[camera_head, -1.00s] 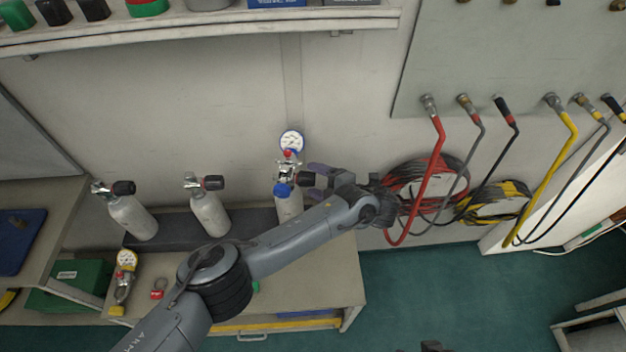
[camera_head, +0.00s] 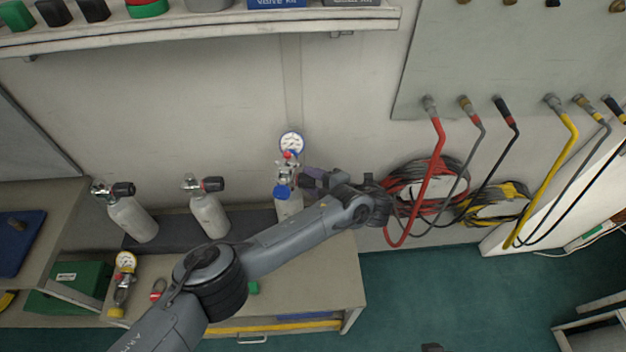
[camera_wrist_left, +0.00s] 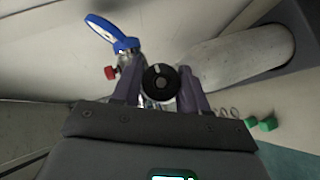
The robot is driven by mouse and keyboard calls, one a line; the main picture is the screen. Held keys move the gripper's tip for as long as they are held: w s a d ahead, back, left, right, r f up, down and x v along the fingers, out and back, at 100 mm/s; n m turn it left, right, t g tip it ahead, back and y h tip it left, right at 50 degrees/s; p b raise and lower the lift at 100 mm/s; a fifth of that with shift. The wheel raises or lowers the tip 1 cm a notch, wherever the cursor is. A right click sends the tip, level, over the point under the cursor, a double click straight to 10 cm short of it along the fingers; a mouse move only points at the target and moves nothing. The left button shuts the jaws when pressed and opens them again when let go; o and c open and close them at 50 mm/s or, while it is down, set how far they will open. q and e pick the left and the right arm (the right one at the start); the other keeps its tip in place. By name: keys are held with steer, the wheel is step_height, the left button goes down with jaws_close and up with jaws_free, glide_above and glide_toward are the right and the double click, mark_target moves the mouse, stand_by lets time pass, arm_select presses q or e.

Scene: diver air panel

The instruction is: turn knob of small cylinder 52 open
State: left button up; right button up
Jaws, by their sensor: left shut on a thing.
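A small grey cylinder (camera_head: 289,208) stands at the right end of the row, with a blue-rimmed gauge (camera_head: 291,143) and a small red knob on top. Its number cannot be read. My left gripper (camera_head: 312,178) comes in from the right at its valve and is shut on the black valve knob. In the left wrist view the round black knob (camera_wrist_left: 161,82) sits between my two fingers (camera_wrist_left: 160,92). The blue gauge (camera_wrist_left: 112,33) and red knob (camera_wrist_left: 111,73) show beyond it. The gripper hides most of the knob in the head view. My right gripper is not in view.
Two more grey cylinders with black knobs stand to the left, a middle one (camera_head: 209,214) and a far-left one (camera_head: 133,217). A loose gauge assembly (camera_head: 123,283) lies on the bench (camera_head: 300,284). Coiled hoses (camera_head: 420,190) hang on the wall to the right.

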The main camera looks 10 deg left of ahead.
arm_select(q)
steer(key=shift+n+t, duration=0.3)
steer(key=shift+t, duration=0.1)
steer(key=shift+n+t+y, duration=0.4)
steer(key=shift+n+y, duration=0.1)
steer(key=shift+d+f+n+t+y+b, duration=0.1)
steer(key=shift+n+t+y+b, duration=0.35)
steer(key=shift+n+b, duration=0.25)
steer(key=shift+n+t+y+b, duration=0.35)
steer(key=shift+n+t+b, duration=0.1)
steer(key=shift+n+b, duration=0.25)
steer(key=o, duration=1)
